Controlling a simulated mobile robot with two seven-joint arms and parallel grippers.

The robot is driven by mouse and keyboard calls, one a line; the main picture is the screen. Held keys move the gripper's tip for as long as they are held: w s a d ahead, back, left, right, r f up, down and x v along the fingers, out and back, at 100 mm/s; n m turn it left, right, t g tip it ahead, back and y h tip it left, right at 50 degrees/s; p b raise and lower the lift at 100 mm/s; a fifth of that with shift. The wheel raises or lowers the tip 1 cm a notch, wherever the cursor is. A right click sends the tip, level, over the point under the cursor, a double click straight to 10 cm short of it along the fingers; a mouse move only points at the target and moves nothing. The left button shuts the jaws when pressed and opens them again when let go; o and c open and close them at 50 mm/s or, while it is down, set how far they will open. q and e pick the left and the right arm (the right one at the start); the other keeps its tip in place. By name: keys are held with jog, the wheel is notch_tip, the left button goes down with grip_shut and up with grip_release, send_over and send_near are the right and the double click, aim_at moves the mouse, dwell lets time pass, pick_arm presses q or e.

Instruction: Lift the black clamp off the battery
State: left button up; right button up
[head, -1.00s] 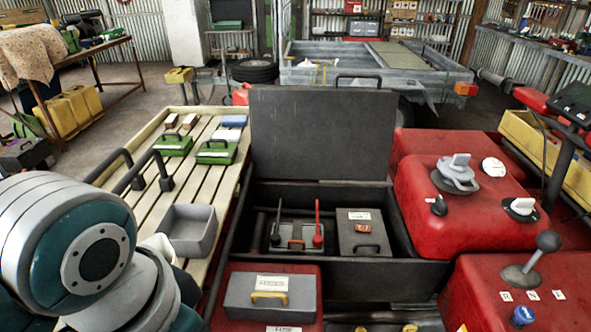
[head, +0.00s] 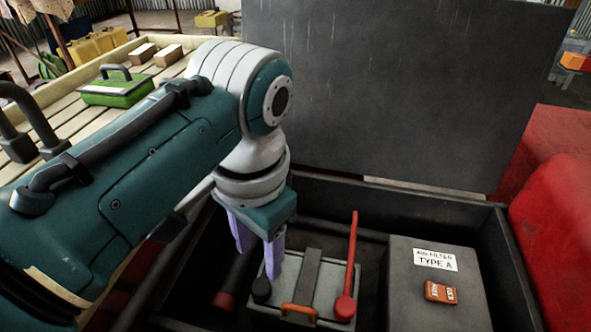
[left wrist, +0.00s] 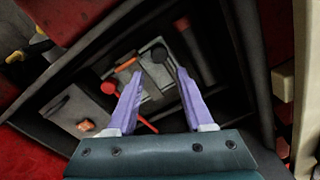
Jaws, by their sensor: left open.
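The grey battery (head: 325,275) sits in the dark open compartment, with an orange handle and a dark strap across its top. The black clamp (head: 261,290) shows its round base on the battery's left side; its lever is mostly hidden behind my gripper. The red clamp (head: 345,306) stands on the right side, its lever upright. My left gripper (head: 258,250) points down just above the black clamp, open and apparently empty. In the left wrist view the black clamp (left wrist: 158,53) lies just beyond the fingertips (left wrist: 160,74); the battery (left wrist: 152,90) shows between the fingers. My right gripper is not in view.
A grey air filter box (head: 435,285) stands right of the battery. The dark raised lid (head: 400,90) closes off the back. A dark tube with a red band (head: 224,299) lies left of the battery. A green box (head: 117,90) rests on the slatted bed.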

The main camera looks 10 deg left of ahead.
aim_at(260, 287)
pick_arm(q)
jog(key=f+b, duration=0.2)
jog(key=f, duration=0.2)
jog(key=f+b, duration=0.1)
jog(key=f, duration=0.3)
jog(key=shift+s+a+f+b, duration=0.1)
jog(key=shift+a+f+b, duration=0.1)
jog(key=shift+f+b, duration=0.15)
jog(key=shift+r, duration=0.1)
jog(key=shift+c, duration=0.2)
grip_shut()
dwell(0.6)
